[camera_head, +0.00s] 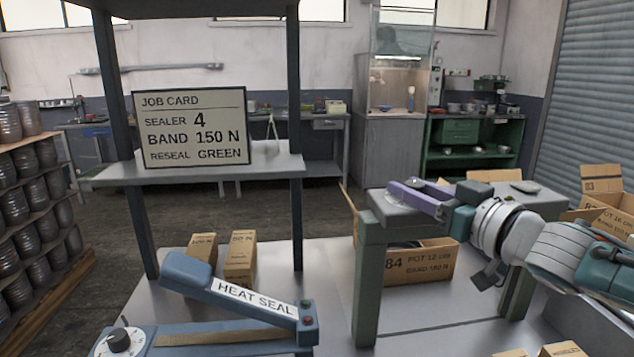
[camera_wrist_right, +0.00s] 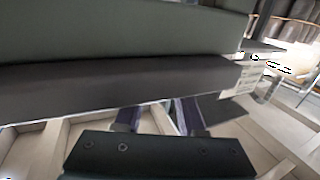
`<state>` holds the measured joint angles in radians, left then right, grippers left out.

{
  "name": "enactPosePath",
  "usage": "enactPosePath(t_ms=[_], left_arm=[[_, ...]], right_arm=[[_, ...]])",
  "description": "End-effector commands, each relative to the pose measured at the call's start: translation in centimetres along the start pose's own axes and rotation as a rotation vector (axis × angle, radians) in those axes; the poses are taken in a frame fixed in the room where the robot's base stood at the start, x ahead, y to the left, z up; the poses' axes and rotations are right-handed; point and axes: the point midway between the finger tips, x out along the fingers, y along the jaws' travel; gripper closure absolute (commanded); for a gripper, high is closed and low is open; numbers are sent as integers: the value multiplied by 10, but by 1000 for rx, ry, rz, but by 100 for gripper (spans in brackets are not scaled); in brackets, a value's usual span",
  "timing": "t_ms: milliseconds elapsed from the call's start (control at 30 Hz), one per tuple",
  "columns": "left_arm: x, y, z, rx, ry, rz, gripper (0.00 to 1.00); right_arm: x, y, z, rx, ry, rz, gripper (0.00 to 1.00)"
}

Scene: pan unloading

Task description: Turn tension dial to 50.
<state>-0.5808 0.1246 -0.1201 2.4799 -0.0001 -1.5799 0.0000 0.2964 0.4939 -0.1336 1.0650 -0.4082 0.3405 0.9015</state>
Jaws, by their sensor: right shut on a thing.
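My right gripper (camera_head: 418,196) comes in from the right, with its purple fingers at the top of the grey machine head (camera_head: 385,208) on green legs. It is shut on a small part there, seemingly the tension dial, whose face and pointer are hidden. In the right wrist view, the purple fingers (camera_wrist_right: 158,116) reach under a wide grey edge (camera_wrist_right: 120,82) that fills much of the picture. The grip point and any dial marks cannot be seen. My left gripper is not in view.
A job card (camera_head: 193,127) reads sealer 4, band 150 N, reseal green. A blue heat sealer (camera_head: 240,298) with a black-knobbed white dial (camera_head: 119,341) stands at front left. Small cartons (camera_head: 240,256) stand behind it. An open carton (camera_head: 421,264) sits under the machine head.

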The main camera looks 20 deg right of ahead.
Motion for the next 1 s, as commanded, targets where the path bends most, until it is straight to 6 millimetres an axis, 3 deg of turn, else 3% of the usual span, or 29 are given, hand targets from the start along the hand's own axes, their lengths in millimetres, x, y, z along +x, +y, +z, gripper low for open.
enactPosePath(t_ms=[300,767,800,1000], left_arm=[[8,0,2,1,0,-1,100],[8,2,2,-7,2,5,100],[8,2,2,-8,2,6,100],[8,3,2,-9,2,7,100]], right_arm=[[0,1,1,-1,-1,-98,100],[0,1,1,1,-2,-109,100],[0,1,1,1,-2,-109,57],[0,0,0,1,-1,-111,35]])
